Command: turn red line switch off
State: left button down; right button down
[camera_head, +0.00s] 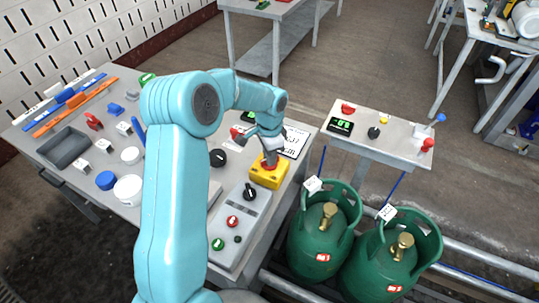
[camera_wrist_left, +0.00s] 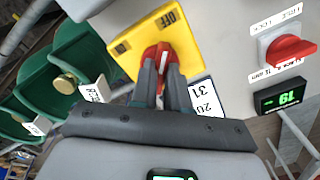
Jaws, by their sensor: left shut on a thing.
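The red line switch is a red rotary knob (camera_wrist_left: 163,52) on a yellow box (camera_wrist_left: 128,48) in the left wrist view. The word OFF shows on the yellow plate near its upper corner. My left gripper (camera_wrist_left: 160,75) is shut on the red knob, with one finger on each side. In the head view the yellow box (camera_head: 264,181) sits near the right edge of the table, and my left gripper (camera_head: 270,154) reaches down onto its top. The fingers partly hide the knob. My right gripper is not in view.
A second red handle (camera_wrist_left: 291,50) and a digital display (camera_wrist_left: 279,97) are beside the box. A grey control panel (camera_head: 226,257) with a black knob and buttons stands in front. Green gas cylinders (camera_head: 316,262) stand right of the table. Small parts lie on the left.

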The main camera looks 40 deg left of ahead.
pick_arm(q)
jog(key=shift+w+r+m, duration=0.1)
jog(key=shift+m, duration=0.4)
jog(key=c, duration=1.1)
grip_release()
notch_tip(320, 180, up, 16)
jog(key=shift+r, duration=0.15)
